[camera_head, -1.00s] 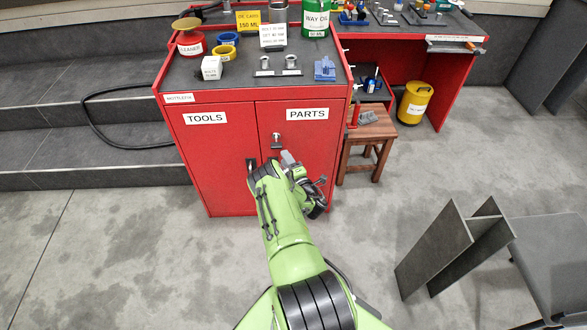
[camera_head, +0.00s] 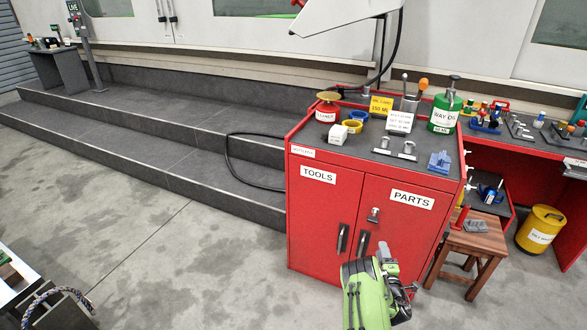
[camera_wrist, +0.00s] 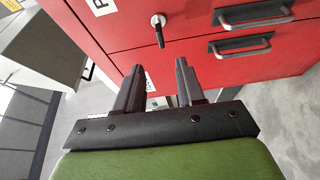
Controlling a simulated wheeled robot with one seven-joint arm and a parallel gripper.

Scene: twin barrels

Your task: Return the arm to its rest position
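My green arm reaches up from the bottom of the head view, with my gripper (camera_head: 385,252) in front of the lower doors of the red cabinet (camera_head: 325,215). In the wrist view my gripper (camera_wrist: 159,66) has two dark fingers standing apart with nothing between them. The red cabinet front (camera_wrist: 120,30) is ahead of the fingers, with a round metal lock (camera_wrist: 158,20) and two bar handles (camera_wrist: 240,46). I cannot tell the exact gap between the fingertips and the cabinet; no contact shows.
The cabinet top holds a green oil can (camera_head: 444,112), a red cleaner can (camera_head: 326,108) and small parts. A wooden stool (camera_head: 472,245) stands right of the cabinet, with a yellow drum (camera_head: 540,228) beyond. Grey steps (camera_head: 170,145) run behind.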

